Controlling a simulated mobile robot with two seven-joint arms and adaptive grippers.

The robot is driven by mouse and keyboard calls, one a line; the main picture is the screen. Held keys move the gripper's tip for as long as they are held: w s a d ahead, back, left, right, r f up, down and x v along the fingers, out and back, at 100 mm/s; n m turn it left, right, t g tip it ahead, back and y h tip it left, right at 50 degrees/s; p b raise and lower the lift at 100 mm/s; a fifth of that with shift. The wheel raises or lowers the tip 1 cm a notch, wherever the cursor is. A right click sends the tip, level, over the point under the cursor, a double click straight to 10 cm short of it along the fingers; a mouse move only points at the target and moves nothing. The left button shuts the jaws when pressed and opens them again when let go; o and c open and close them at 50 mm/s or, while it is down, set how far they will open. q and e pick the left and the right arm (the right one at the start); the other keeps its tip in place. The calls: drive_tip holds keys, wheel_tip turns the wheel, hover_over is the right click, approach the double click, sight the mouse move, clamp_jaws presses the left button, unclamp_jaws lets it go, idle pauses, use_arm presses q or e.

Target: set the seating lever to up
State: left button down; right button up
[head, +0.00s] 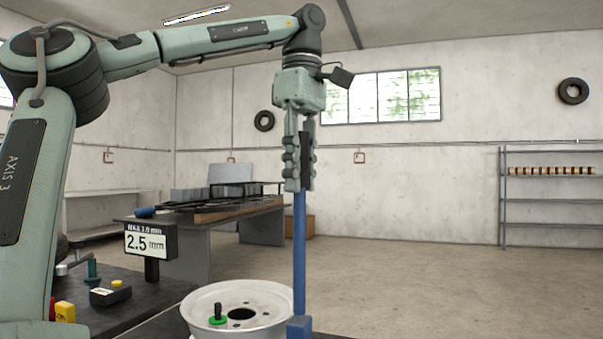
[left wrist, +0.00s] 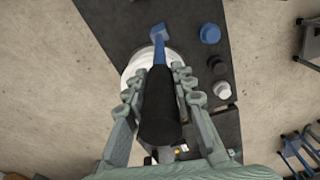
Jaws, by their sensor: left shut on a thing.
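The seating lever (head: 299,250) is a blue bar that stands upright from a blue block (head: 299,327) at the bottom of the head view. Its black grip (left wrist: 160,105) fills the middle of the left wrist view. My left gripper (head: 299,180) points down and is shut on this black grip, with its fingers on both sides. The fingers hide part of the grip in the head view. A white wheel rim (head: 206,303) lies beside the lever's foot, to its left. My right gripper is in neither view.
A display (head: 150,241) reading 2.5 mm stands left of the rim. A green-based black knob (head: 218,316) shows at the rim. A dark bench (left wrist: 110,20) carries several round pieces (left wrist: 210,33). A grey table (head: 205,238) stands behind; the floor to the right is clear.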

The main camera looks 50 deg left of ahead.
use_arm(q)
drive_tip(key=shift+d, duration=0.1)
drive_tip(key=c, duration=1.3)
unclamp_jaws()
drive_tip(key=shift+w+d, duration=0.1)
drive_tip(key=shift+w, duration=0.05)
drive_tip(key=shift+o, duration=0.2)
